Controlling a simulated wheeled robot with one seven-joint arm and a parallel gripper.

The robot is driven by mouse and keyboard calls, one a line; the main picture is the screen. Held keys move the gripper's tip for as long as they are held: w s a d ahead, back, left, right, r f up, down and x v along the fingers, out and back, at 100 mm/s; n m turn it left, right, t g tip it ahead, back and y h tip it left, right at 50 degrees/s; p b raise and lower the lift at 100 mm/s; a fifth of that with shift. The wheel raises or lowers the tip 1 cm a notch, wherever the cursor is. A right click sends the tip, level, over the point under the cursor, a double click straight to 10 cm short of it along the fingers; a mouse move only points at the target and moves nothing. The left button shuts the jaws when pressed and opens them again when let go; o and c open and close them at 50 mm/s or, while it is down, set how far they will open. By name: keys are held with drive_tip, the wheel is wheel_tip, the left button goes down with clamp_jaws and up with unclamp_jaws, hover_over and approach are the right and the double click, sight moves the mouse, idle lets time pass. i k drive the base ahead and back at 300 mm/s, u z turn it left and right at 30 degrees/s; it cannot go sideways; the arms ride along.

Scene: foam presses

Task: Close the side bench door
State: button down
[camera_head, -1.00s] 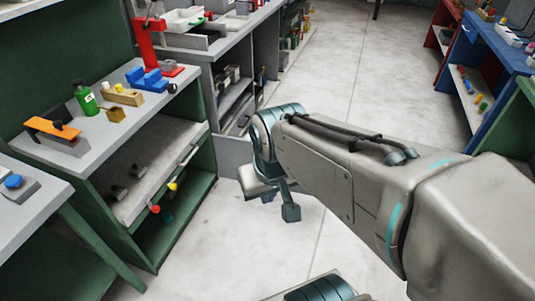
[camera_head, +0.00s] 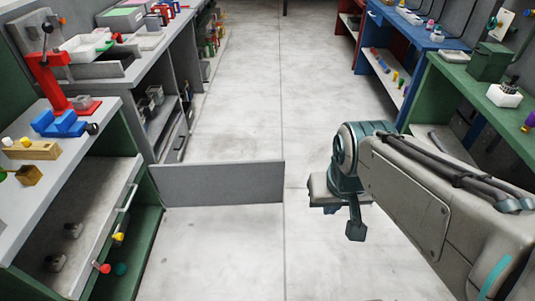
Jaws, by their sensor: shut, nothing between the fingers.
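A grey door panel (camera_head: 222,184) sticks out into the aisle from the near end of the grey side bench (camera_head: 122,76), standing wide open. Its hinged side is at the left, by the bench's front corner, and its free edge is at the right, over the floor. My gripper (camera_head: 355,231) is to the right of the door's free edge, pointing down over the floor. It is shut and empty, with a visible gap between it and the door in the picture.
A green bench (camera_head: 148,245) with a slanted shelf and a red press (camera_head: 58,85) stands at the near left. Blue (camera_head: 436,43) and green (camera_head: 465,80) benches line the right. The floor (camera_head: 240,90) between the rows is clear.

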sight(262, 182)
drive_tip(key=z, duration=0.55)
drive_tip(key=i, duration=4.7)
drive_tip(key=u, duration=4.4)
